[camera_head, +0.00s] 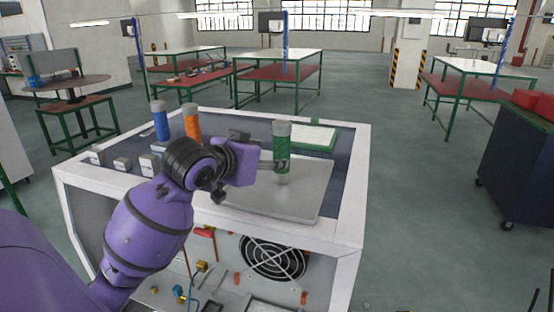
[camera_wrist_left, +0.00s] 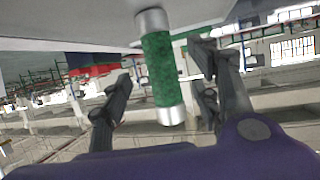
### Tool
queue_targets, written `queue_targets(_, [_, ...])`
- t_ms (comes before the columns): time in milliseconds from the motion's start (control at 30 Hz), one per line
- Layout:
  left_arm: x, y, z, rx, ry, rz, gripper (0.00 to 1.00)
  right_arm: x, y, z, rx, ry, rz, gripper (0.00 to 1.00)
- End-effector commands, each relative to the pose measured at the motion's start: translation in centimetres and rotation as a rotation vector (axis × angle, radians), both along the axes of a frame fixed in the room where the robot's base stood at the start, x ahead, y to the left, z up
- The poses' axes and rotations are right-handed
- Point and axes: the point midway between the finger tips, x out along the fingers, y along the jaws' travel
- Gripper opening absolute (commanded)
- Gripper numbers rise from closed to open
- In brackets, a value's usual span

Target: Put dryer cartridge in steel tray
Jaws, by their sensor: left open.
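The green dryer cartridge (camera_head: 282,148) has silver ends and stands upright on the flat grey steel tray (camera_head: 300,200). The left wrist view, which is turned over, shows the cartridge (camera_wrist_left: 162,68) with one end against the grey tray surface (camera_wrist_left: 75,28). My left gripper (camera_head: 270,166) is beside the cartridge, low near the tray. In the left wrist view its fingers (camera_wrist_left: 160,82) are spread on either side of the cartridge, with gaps visible. My right gripper is not in view.
A blue cartridge (camera_head: 160,122) and an orange cartridge (camera_head: 192,121) stand at the back left of the white-framed machine (camera_head: 345,205). A green-edged panel (camera_head: 312,137) lies behind the tray. The tray's front right part is clear.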

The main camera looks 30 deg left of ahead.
Motion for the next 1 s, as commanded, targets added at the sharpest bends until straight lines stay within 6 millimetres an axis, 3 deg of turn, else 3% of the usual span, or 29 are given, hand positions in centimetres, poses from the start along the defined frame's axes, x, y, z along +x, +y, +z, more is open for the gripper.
queue_targets(100, [-1.8,0.0,0.7,0.001,0.000,0.001,0.56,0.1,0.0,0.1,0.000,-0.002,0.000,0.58])
queue_targets(300, [-3.2,-0.1,1.3,0.001,0.000,0.000,0.56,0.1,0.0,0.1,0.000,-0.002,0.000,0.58])
queue_targets(1000, [-3.3,-0.1,1.3,0.000,0.001,0.000,0.56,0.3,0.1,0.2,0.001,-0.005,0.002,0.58])
